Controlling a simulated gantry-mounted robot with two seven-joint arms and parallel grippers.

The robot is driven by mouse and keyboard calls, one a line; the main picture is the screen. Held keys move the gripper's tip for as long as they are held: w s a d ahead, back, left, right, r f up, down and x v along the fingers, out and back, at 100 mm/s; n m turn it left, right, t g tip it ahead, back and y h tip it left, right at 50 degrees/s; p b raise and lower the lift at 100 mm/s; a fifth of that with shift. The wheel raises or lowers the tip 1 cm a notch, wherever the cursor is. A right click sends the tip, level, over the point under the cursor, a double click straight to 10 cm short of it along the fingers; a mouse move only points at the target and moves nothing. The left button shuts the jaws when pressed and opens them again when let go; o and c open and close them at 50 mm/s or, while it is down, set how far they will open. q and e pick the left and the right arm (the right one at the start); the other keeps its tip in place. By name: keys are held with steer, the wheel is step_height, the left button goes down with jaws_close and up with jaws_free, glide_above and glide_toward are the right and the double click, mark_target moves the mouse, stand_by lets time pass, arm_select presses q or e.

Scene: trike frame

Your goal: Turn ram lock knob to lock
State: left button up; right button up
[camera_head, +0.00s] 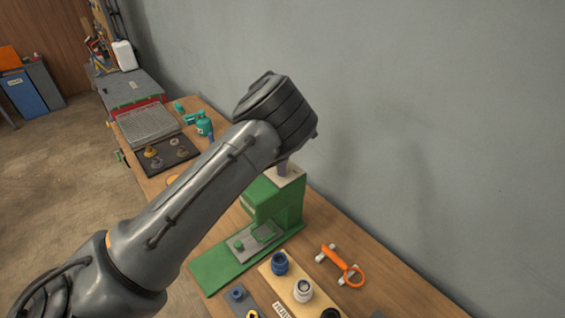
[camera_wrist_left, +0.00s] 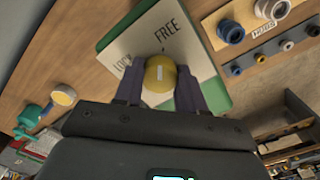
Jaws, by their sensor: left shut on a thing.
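The green press (camera_head: 290,212) stands on the wooden bench in the head view, below my left arm. Its top plate (camera_wrist_left: 140,43) shows in the left wrist view with the words LOCK on the left and FREE on the right. The yellow ram lock knob (camera_wrist_left: 160,73) sits on this plate with a pale mark on its top. My left gripper (camera_wrist_left: 160,84) is shut on the knob, one dark finger on each side. In the head view my left gripper (camera_head: 283,169) is over the press top, mostly hidden by its own wrist, and the knob is hidden.
A board with blue and white collars (camera_head: 280,264) lies in front of the press. An orange ring-handled tool (camera_head: 345,267) rests to its right. A dark tray of small parts (camera_head: 168,153) and a teal tool (camera_head: 204,126) lie farther back. The grey wall runs close behind the bench.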

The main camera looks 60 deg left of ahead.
arm_select(q)
steer(key=n+p, duration=0.1)
steer(key=n, duration=0.2)
steer(key=shift+r+n, duration=0.1)
steer(key=shift+n, duration=0.2)
steer(key=n+p, duration=0.1)
steer(key=n, duration=0.3)
steer(key=shift+n, duration=0.3)
steer(key=n, duration=0.5)
steer(key=shift+p, duration=0.35)
steer(key=shift+n, duration=1.3)
steer(key=shift+a+n, duration=0.1)
steer(key=shift+n, duration=0.2)
steer(key=o, duration=1.1)
steer(key=shift+c, duration=0.2)
